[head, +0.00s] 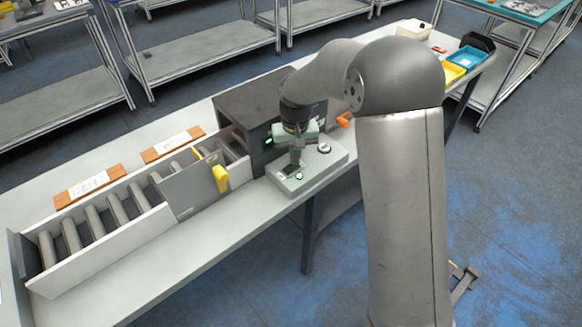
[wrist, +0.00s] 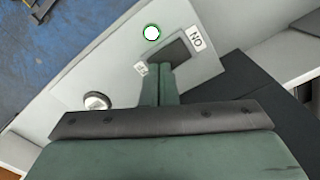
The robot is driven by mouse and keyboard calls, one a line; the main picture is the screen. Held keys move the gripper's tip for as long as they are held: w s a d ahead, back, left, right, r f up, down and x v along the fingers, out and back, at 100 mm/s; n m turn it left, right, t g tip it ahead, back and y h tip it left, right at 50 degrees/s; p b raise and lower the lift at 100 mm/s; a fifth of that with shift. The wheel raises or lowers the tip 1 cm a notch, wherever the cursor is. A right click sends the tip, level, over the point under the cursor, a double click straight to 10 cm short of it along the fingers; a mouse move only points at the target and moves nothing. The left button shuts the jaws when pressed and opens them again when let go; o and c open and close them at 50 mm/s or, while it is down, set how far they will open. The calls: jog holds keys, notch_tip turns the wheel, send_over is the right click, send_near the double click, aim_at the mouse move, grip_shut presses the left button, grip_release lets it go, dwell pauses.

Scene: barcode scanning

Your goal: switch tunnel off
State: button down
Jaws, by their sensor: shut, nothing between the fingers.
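The tunnel (head: 255,103) is a dark box over the roller conveyor, with a green light on its front. A grey control panel (head: 323,170) stands in front of it. In the wrist view the panel has a dark rectangular switch (wrist: 168,53), an ON label (wrist: 196,40) on one side, and a small, partly hidden label (wrist: 141,69) on the other. A green-ringed lamp (wrist: 152,33) is lit. A round metal knob (wrist: 97,101) sits apart. My gripper (head: 295,163) is shut and empty, pointing down at the switch; its fingertips (wrist: 163,72) overlap the switch edge. I cannot tell whether they touch.
A yellow handle (head: 220,179) sticks out from the conveyor side, left of the panel. An orange handle (head: 343,119) is on the right. Two brown boxes (head: 88,187) (head: 172,144) with white labels lie behind the conveyor. Blue (head: 467,57) and yellow trays are farther right.

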jog(key=shift+f+b, duration=0.3)
jog(key=shift+f, duration=0.15)
jog(key=shift+r+p, duration=2.3)
jog(key=shift+r, duration=1.2)
